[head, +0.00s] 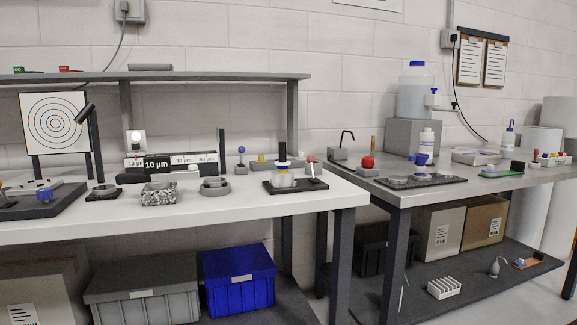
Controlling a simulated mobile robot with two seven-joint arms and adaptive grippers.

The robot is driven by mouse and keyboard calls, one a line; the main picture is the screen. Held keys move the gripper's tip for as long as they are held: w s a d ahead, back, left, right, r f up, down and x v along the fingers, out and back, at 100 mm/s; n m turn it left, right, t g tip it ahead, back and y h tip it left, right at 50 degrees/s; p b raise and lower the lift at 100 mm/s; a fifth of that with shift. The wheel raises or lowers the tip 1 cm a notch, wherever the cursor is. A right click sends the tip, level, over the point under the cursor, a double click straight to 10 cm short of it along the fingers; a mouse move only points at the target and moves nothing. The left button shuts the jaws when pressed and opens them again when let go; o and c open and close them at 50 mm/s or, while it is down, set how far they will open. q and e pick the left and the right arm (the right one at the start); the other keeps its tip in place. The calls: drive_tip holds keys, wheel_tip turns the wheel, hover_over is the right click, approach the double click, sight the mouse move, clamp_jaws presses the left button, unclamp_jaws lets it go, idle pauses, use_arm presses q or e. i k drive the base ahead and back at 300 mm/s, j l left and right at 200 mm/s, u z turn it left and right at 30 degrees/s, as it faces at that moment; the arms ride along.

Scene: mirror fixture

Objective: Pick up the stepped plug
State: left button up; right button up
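I cannot tell for certain which thing is the stepped plug. A small grey round piece with a stepped outline (215,186) sits on the white bench (240,210), right of a speckled stone block (159,193). A low dark piece with a paler top (104,191) lies left of the stone block. Neither of my grippers is in view.
A grey shelf (200,76) hangs over the white bench. A target board (55,122) and a scale bar (170,163) stand at its back. A grey bench (470,188) on the right holds a large jug (415,92) and bottles. Bins, including a blue one (238,285), sit below.

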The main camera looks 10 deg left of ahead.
sight(282, 164)
drive_tip(key=i+l+u, duration=0.15)
drive_tip(key=u, duration=0.25)
drive_tip(key=i+l+u, duration=0.1)
drive_tip(key=l+u, duration=0.3)
drive_tip(key=i+l+u, duration=0.1)
drive_tip(key=l, duration=0.25)
drive_tip(key=i+l+u, duration=0.1)
drive_tip(key=l, duration=0.25)
drive_tip(key=i+l+u, duration=0.1)
drive_tip(key=l, duration=0.25)
drive_tip(key=i+l, duration=0.1)
drive_tip(key=l, duration=0.45)
drive_tip(key=i+l+u, duration=0.1)
drive_tip(key=l, duration=0.45)
